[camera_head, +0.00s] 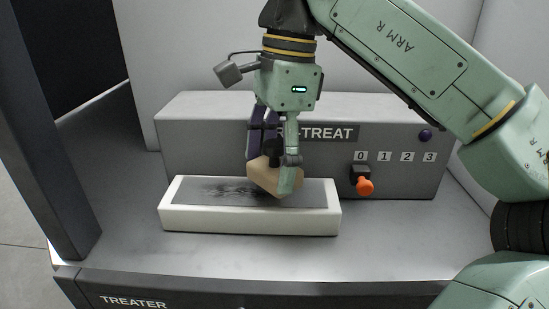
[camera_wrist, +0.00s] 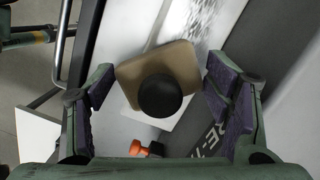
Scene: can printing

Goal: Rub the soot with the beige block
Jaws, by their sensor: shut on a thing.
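The beige block (camera_head: 262,178) has a round black knob on top. It is tilted at the right part of the dark soot patch (camera_head: 222,189), which lies on top of a white slab (camera_head: 245,222). My gripper (camera_head: 275,163) is over the block, its fingers on either side, shut on it. In the wrist view the block (camera_wrist: 185,66) and its black knob lie between the purple-padded fingers, and smudged soot (camera_wrist: 205,22) shows beyond it. The block hides part of the patch, and I cannot tell whether its underside touches the soot.
Behind the slab stands a grey machine (camera_head: 200,130) labelled "-TREAT". Its front has an orange knob (camera_head: 364,186) and the marks 0 to 3. A dark post (camera_head: 45,120) rises at the left. The grey tabletop (camera_head: 400,245) is clear in front and to the right.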

